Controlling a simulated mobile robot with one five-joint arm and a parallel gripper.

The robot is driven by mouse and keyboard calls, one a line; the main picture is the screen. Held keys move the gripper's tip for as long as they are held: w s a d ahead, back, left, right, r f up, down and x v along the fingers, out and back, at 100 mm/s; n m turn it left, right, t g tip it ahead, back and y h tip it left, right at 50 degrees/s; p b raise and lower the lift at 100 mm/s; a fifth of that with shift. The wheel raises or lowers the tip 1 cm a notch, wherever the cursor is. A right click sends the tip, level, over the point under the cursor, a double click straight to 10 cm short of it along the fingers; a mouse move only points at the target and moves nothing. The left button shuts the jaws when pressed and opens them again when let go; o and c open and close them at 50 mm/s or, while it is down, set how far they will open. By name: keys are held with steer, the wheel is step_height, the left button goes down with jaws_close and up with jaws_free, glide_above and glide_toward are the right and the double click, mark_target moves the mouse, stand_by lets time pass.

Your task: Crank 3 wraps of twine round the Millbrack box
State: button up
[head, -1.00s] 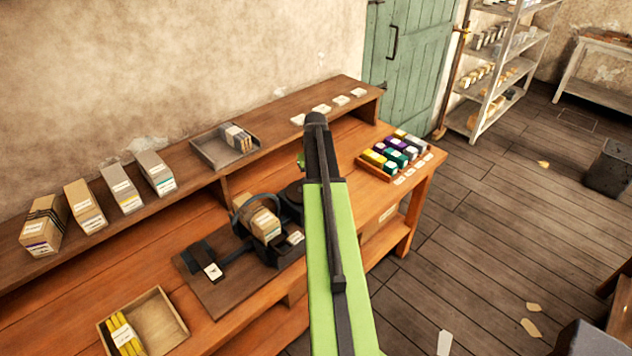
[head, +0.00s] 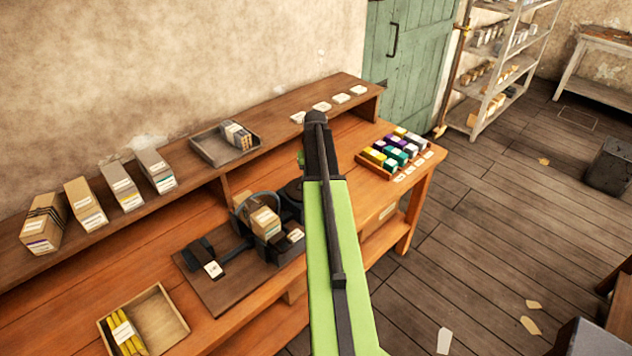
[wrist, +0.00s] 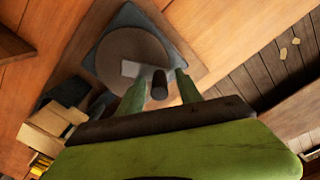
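A tan box (head: 265,222) with a white label sits in the press, inside an upright dark hoop (head: 240,205); the label is too small to read, so I cannot tell if it is the Millbrack box. In the wrist view a round brown handwheel (wrist: 120,55) lies on a dark square base, with a dark upright crank knob (wrist: 159,86) near its rim. My gripper (wrist: 160,92) has one green finger on each side of the knob, with a visible gap on both sides. In the head view my arm hides the fingers and part of the wheel.
Several boxes (head: 84,205) stand on the raised shelf, the leftmost wrapped in dark bands, beside a grey tray (head: 210,152). A tray of coloured spools (head: 378,172) is at the bench's right end. An open wooden box (head: 165,325) with yellow sticks is front left.

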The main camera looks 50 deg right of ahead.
step_height(320, 180, up, 18)
steer(key=p, duration=1.7)
steer(key=shift+f, duration=0.25)
